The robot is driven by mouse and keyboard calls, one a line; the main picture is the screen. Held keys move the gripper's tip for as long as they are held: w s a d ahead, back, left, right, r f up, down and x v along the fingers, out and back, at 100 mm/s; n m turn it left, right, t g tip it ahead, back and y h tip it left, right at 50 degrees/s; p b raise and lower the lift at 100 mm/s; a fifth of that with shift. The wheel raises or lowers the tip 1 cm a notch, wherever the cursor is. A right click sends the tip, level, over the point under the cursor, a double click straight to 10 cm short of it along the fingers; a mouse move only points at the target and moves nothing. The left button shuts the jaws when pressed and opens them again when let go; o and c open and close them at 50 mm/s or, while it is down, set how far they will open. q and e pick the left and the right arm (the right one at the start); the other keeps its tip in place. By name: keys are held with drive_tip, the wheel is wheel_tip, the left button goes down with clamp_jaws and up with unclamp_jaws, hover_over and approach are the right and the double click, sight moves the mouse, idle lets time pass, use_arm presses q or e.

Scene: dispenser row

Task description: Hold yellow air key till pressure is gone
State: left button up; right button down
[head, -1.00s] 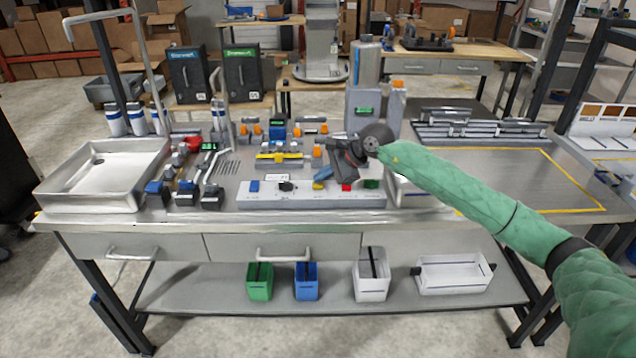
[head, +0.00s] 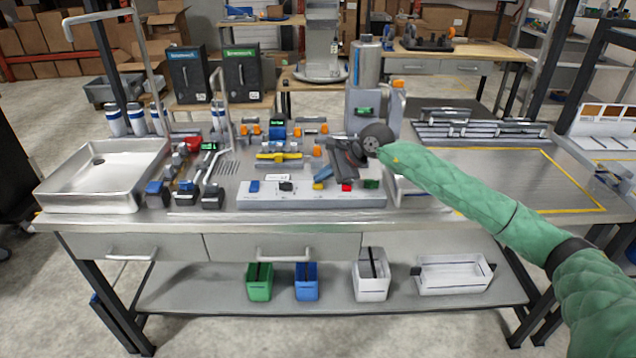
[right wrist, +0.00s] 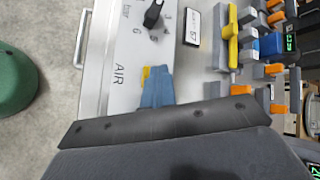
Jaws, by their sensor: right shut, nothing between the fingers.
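The yellow air key (right wrist: 147,73) shows in the right wrist view as a small yellow patch beside the printed word AIR on the pale panel (right wrist: 122,50). My right gripper (right wrist: 157,88) has its blue fingertips together over this key and hides most of it. I cannot tell whether they touch or press it. In the head view the same gripper (head: 321,178) points down at the front panel (head: 310,201), between the black knob (head: 286,187) and a red button (head: 347,187). My left gripper is not in view.
A yellow lever (head: 279,156) lies behind the panel, among valves and orange-capped fittings. A metal sink (head: 105,170) stands at the left. A grey dispenser with a cylinder (head: 366,65) rises behind my right wrist. The yellow-outlined bench area (head: 500,175) at the right is clear.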

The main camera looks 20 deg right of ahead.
sight(322, 184)
idle(0.8)
drive_tip(key=shift+r, duration=0.9)
drive_tip(key=shift+r, duration=0.15)
drive_tip(key=shift+r, duration=2.4)
